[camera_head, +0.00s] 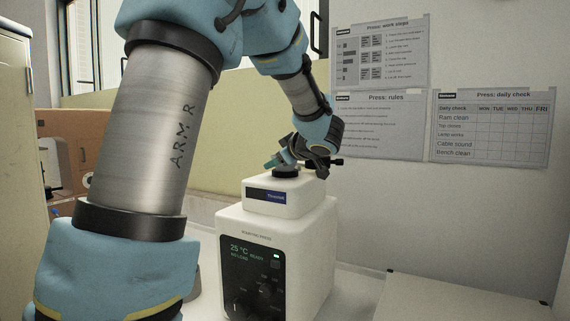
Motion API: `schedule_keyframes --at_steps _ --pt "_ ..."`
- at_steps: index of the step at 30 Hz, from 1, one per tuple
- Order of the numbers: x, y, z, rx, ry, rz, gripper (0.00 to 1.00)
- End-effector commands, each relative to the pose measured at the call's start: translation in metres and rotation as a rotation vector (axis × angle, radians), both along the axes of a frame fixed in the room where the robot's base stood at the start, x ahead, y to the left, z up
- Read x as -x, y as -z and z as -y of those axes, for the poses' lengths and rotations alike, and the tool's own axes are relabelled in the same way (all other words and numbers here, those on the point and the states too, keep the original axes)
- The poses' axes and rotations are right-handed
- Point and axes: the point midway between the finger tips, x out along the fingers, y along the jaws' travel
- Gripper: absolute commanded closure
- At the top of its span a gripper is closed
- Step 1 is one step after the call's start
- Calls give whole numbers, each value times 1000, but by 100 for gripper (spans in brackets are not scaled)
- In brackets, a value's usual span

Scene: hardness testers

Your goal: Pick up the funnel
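My gripper (300,160) is dark and small in the picture. It is at the end of my arm, just above the top of a white press (230,232). A small teal and grey piece (277,160) shows at the gripper, over a black round fitting (286,171) on the press top. I cannot tell whether this piece is the funnel or part of the gripper. No funnel shape is clearly visible, and my arm covers much of the left and middle. The finger gap is too small and dark to read.
The press front has a dark display panel (253,278) reading 25 °C. A wall with paper charts (490,125) stands behind on the right. A white surface (440,300) at the lower right looks clear. A brown box (88,150) stands at the left, behind my arm.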

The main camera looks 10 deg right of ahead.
Motion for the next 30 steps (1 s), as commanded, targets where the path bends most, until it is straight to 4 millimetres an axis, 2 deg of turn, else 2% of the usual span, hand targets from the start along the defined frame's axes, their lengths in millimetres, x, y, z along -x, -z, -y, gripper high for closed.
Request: schedule_keyframes --at_steps 3,18,30 --pt "0 0 0 0 0 0 44" --pt "0 0 0 0 0 0 100" --pt "0 0 0 0 0 0 100"
